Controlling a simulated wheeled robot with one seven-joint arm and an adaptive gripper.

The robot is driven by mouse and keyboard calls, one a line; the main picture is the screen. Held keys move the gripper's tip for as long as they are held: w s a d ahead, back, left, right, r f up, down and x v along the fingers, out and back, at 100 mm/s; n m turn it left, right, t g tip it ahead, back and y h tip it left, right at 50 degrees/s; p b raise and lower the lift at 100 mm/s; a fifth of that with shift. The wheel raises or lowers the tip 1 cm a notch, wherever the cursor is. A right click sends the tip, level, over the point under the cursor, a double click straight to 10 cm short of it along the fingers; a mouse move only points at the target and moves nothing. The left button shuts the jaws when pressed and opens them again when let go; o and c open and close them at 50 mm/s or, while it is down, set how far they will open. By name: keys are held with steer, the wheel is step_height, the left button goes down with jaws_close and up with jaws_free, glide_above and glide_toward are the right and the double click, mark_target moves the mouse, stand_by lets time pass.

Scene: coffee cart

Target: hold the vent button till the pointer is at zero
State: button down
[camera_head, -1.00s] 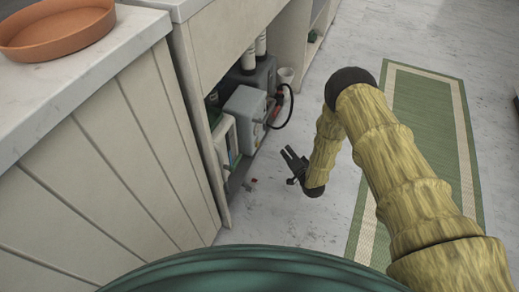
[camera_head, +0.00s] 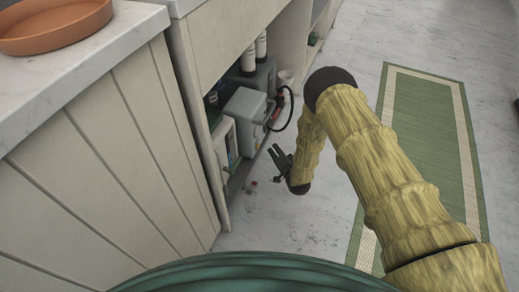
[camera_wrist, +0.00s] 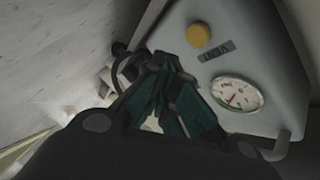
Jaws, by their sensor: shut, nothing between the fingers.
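The vent button is a round yellow knob (camera_wrist: 198,35) on the face of a grey box (camera_wrist: 270,45). A dark label (camera_wrist: 216,52) sits beside it, upside down in the wrist view. A round white gauge (camera_wrist: 238,93) is on the same face; its pointer's exact reading is too small to tell.
A black cable (camera_head: 291,108) loops out beside the box, near a white cup (camera_head: 286,76). White bottles (camera_head: 249,60) stand behind. Cabinet panels (camera_head: 120,150) flank the opening on the left. Small red bits (camera_head: 252,186) lie near the shelf's front. A green mat (camera_head: 430,130) lies at the right.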

steer(key=shift+w+a, duration=0.25)
steer(key=shift+a, duration=0.45)
steer(key=shift+w+a, duration=0.2)
steer(key=shift+a, duration=0.45)
steer(key=shift+w+a, duration=0.35)
steer(key=shift+a, duration=0.55)
stand_by(2.1)
steer(key=shift+d, duration=0.15)
stand_by(0.8)
steer(key=shift+s+d, duration=0.3)
steer(key=shift+d, duration=0.45)
steer(key=shift+s+d+p, duration=0.25)
steer(key=shift+d, duration=0.55)
steer(key=shift+s+d+p, duration=0.25)
steer(key=shift+d+p, duration=0.05)
steer(key=shift+d, duration=0.5)
steer(key=shift+s+d+p, duration=0.25)
steer(key=shift+d, duration=0.55)
